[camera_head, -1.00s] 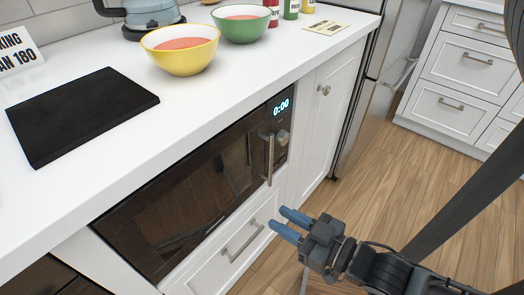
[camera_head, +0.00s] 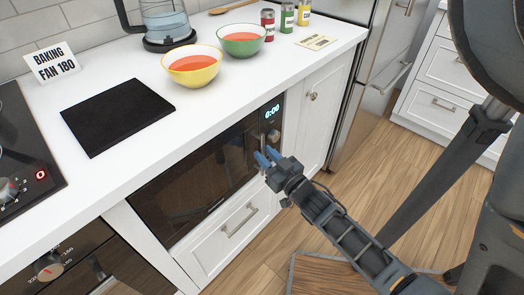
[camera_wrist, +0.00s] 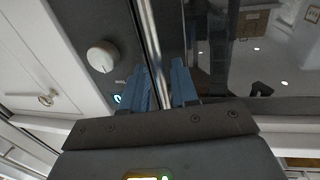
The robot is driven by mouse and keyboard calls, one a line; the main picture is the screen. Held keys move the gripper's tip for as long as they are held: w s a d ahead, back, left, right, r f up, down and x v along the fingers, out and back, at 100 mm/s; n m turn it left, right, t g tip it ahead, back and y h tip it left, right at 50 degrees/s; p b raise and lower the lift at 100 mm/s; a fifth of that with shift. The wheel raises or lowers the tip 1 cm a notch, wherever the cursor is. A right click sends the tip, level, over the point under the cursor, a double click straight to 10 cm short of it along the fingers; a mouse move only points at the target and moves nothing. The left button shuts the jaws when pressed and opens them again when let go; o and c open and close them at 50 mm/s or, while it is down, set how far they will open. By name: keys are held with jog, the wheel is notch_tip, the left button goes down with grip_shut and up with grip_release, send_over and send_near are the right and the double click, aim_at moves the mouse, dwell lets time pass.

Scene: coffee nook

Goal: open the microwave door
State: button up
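The microwave (camera_head: 195,185) is built in under the counter, with its dark glass door shut. Its upright metal handle (camera_wrist: 149,35) stands at the door's edge next to the control panel. My gripper (camera_head: 267,157) is at the handle, its blue fingers pointing at the microwave front. In the wrist view, my gripper (camera_wrist: 164,86) is open, with one finger on each side of the handle bar. I cannot tell whether either finger touches the bar. In the head view the fingers hide part of the handle.
A knob (camera_wrist: 101,56) sits on the control panel close to the fingers. A white drawer (camera_head: 228,228) lies below the microwave, and a white cabinet door (camera_head: 312,118) is at its right. Bowls and jars stand on the counter (camera_head: 215,105). Wooden floor (camera_head: 385,165) is open at the right.

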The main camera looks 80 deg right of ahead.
jog(key=shift+x, duration=1.05)
grip_shut()
